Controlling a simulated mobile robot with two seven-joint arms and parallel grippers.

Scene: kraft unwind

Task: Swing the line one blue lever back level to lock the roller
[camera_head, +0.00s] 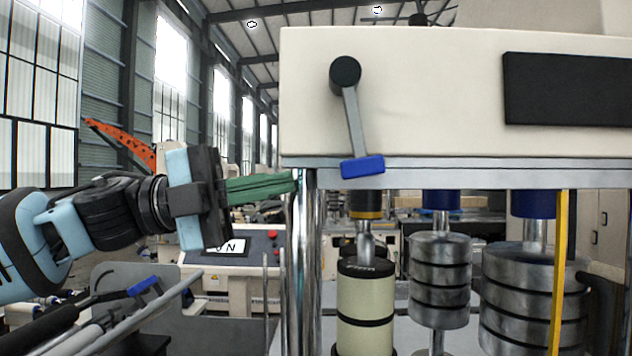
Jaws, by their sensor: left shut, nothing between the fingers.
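A lever hangs from a black round pivot on the cream machine housing. Its grey arm (355,122) points down, leaning slightly right, and ends in a blue grip (362,166) at the housing's lower edge. It is not level. My left gripper (296,181) comes in from the left with its green fingers shut and empty. In the picture the fingertips are left of the blue grip, with a visible gap, near the housing's lower left corner. A second, smaller blue grip (145,286) shows at the lower left by dark and grey bars. No line number is readable. My right gripper is not in view.
The cream housing (430,80) carries a black panel (566,89). Below it hang a pale cylinder (364,312), ribbed metal cylinders (440,280) and a yellow strip (559,270). Shiny upright posts (300,270) stand near my left fingertips. A control desk (240,275) stands behind.

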